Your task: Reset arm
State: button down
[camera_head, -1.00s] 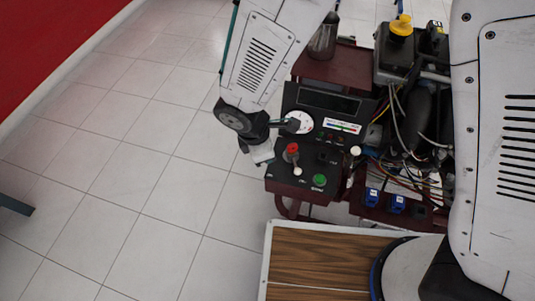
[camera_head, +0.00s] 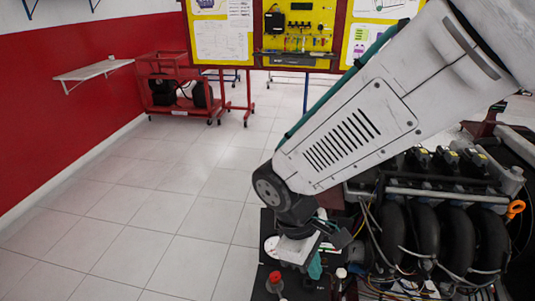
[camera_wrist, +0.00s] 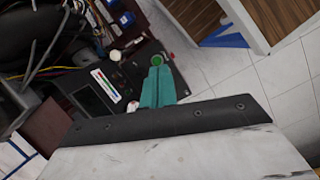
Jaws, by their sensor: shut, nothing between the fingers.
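My gripper (camera_head: 315,268) is at the end of my white arm in the head view, with teal fingertips pointing down over the black control panel (camera_head: 262,290) of an engine trainer. It also shows in the wrist view (camera_wrist: 157,84), where the teal fingers lie together with nothing between them. Beyond the fingers, the panel (camera_wrist: 178,85) carries a green button (camera_wrist: 157,60). A red knob (camera_head: 275,278) stands on the panel left of my gripper in the head view. Contact with the panel cannot be told. My wrist hides part of the panel.
The engine (camera_head: 430,230) with hoses and wires stands close right of my gripper. The tiled floor (camera_head: 150,220) is clear on the left. A red wheeled stand (camera_head: 180,90), a wall shelf (camera_head: 95,70) and a yellow display board (camera_head: 300,30) are farther back.

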jog(key=s+d+r+m+t+y, duration=0.1)
jog(key=s+d+r+m, duration=0.2)
jog(key=d+r+m, duration=0.2)
jog(key=s+d+r+m+t+y, duration=0.2)
jog(key=s+d+r+m, duration=0.2)
jog(key=d+r, duration=0.7)
jog(key=d+m, duration=0.1)
jog(key=m, duration=0.1)
jog(key=shift+d+m, duration=0.3)
jog(key=shift+d, duration=0.05)
